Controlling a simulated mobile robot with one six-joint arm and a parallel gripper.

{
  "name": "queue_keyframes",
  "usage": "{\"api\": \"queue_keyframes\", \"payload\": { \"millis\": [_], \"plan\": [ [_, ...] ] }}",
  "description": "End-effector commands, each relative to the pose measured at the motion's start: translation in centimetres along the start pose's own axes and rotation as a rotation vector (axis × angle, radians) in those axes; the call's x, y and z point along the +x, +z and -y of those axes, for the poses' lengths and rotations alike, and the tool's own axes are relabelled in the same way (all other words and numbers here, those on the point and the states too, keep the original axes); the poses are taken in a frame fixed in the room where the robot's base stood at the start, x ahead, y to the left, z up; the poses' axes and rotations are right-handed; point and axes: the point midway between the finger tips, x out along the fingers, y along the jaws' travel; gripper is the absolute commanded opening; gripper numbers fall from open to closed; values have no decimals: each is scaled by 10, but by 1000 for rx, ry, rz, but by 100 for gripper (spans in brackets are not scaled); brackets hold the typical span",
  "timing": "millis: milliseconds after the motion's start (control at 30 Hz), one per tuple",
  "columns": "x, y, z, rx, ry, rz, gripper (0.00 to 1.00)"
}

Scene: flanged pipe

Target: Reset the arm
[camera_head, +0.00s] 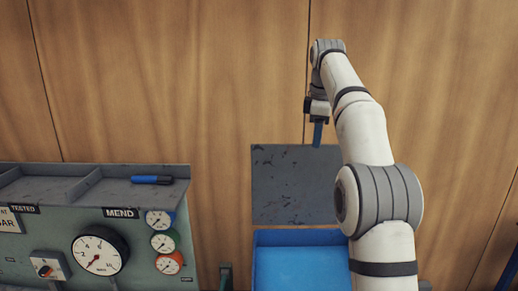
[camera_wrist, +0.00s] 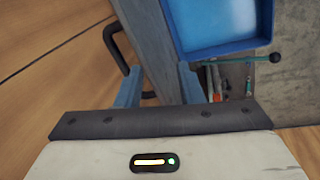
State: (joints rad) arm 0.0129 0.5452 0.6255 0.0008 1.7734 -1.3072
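My arm reaches up along the right side of the head view, and my gripper (camera_head: 318,134) hangs from its far end, pointing down in front of the wood wall. The wrist view shows its two blue fingers spread apart, with my gripper (camera_wrist: 159,84) open and nothing visibly held between them. The fingertips lie over a grey panel in that view. In the head view the fingers overlap in line and show as one.
A grey scuffed panel (camera_head: 293,186) stands behind a blue tray (camera_head: 300,268); the tray also shows in the wrist view (camera_wrist: 222,48). At left is a gauge bench (camera_head: 125,243) with a blue marker (camera_head: 151,180) on its shelf.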

Motion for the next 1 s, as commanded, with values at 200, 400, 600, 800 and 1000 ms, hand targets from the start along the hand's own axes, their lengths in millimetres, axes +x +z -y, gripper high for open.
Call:
{"api": "queue_keyframes", "payload": {
  "millis": [200,400,600,800,1000],
  "plan": [
    [8,10,44,208,16,-6,34],
    [30,25,103,435,34,-18,34],
    [65,44,175,663,49,-33,34],
    [116,66,256,890,60,-52,34],
    [176,89,340,1106,68,-73,34]
  ]
}}
